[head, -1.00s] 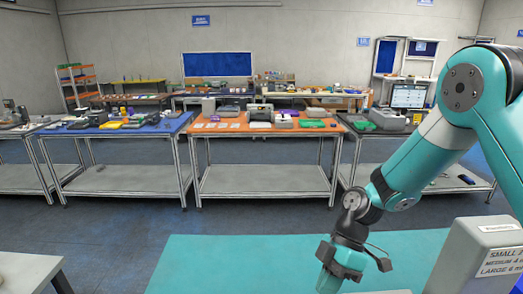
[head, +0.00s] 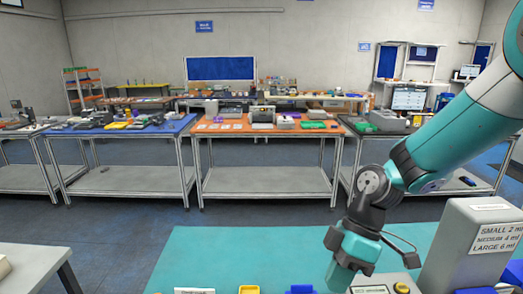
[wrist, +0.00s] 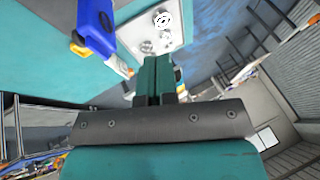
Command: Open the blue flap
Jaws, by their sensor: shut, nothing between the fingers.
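A blue part (wrist: 97,25) with a yellow piece at its lower end shows at the upper left of the wrist view. I cannot tell for sure whether it is the blue flap. In the head view a small blue piece (head: 301,289) shows at the bottom edge, mostly cut off, just left of my gripper (head: 338,284). In the wrist view my gripper (wrist: 160,74) has its teal fingers together with nothing between them. They appear apart from the blue part, to its right in the picture.
A white panel with round metal fittings (wrist: 160,32) lies beyond the fingertips. A grey box with a size label (head: 478,245) stands right of my arm on the teal worktop (head: 225,255). A yellow piece (head: 249,289) shows at the bottom edge. Other worktables stand farther back.

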